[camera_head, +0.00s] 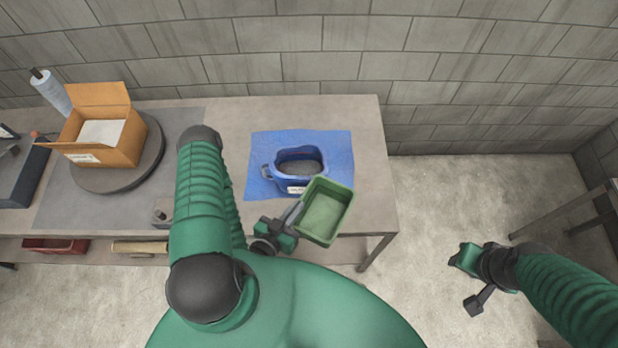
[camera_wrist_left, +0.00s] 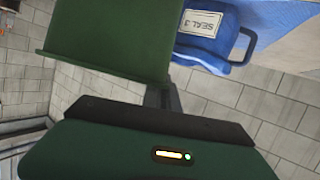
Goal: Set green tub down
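The green tub (camera_head: 325,212) is a small open rectangular tub, empty inside, in front of the table's front right part. My left gripper (camera_head: 296,215) is at the tub's left side and appears shut on its wall; the tub is tilted and held up. In the left wrist view the tub's green side (camera_wrist_left: 105,45) fills the upper left, beyond the gripper (camera_wrist_left: 160,98). A blue container (camera_head: 297,168) labelled "SEAL 3" stands just behind the tub on a blue mat (camera_head: 262,145).
The table (camera_head: 250,110) has bare room behind and right of the blue mat. An open cardboard box (camera_head: 128,140) stands on a dark round turntable (camera_head: 150,165) at left. A roll (camera_head: 50,90) stands behind it. A red tray (camera_head: 55,246) is on the lower shelf.

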